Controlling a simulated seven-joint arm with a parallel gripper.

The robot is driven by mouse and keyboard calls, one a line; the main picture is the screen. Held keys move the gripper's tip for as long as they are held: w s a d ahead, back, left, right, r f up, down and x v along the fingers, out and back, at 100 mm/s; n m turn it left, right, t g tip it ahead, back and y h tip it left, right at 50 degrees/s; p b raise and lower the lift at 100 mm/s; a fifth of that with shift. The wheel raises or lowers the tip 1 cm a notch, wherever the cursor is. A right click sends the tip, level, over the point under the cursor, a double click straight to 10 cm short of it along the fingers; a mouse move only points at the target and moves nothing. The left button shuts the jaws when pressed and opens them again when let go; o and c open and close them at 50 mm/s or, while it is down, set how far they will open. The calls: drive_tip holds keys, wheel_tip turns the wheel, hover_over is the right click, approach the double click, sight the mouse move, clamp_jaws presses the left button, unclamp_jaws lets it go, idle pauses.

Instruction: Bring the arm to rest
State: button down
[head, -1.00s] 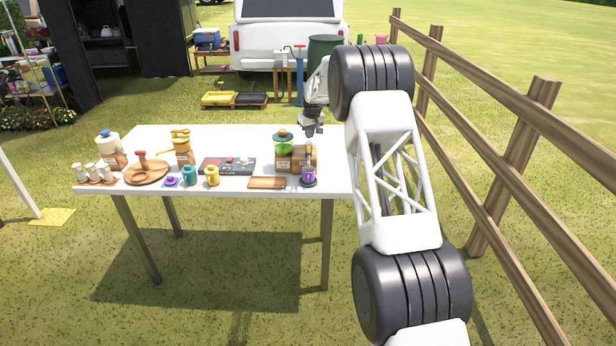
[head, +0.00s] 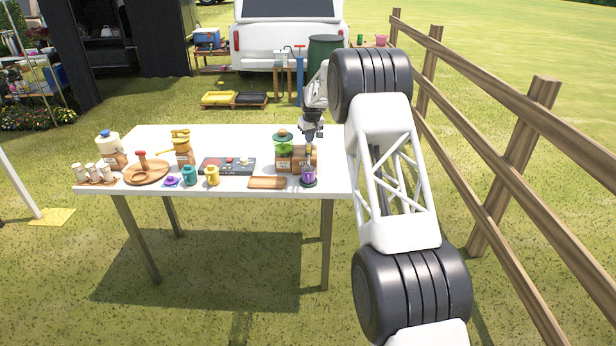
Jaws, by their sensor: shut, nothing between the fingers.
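My gripper (head: 310,150) hangs at the right end of the white table (head: 250,138), pointing down. It is shut and nothing shows in it. It is just above a small purple item (head: 308,175), on a dark base near the table's front right edge. I cannot tell from this view whether the fingers touch it. My white arm with black joints fills the right middle of the view and hides the table's right end.
Left of my gripper are a brown box (head: 300,163), a green-lidded jar (head: 283,145) and a wooden board (head: 267,183). A wooden fence (head: 500,130) runs along the right.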

drive_tip(key=shift+f, duration=0.6)
drive_tip(key=shift+r, duration=1.45)
idle(2.3)
drive_tip(key=shift+r, duration=3)
drive_tip(key=shift+r, duration=0.1)
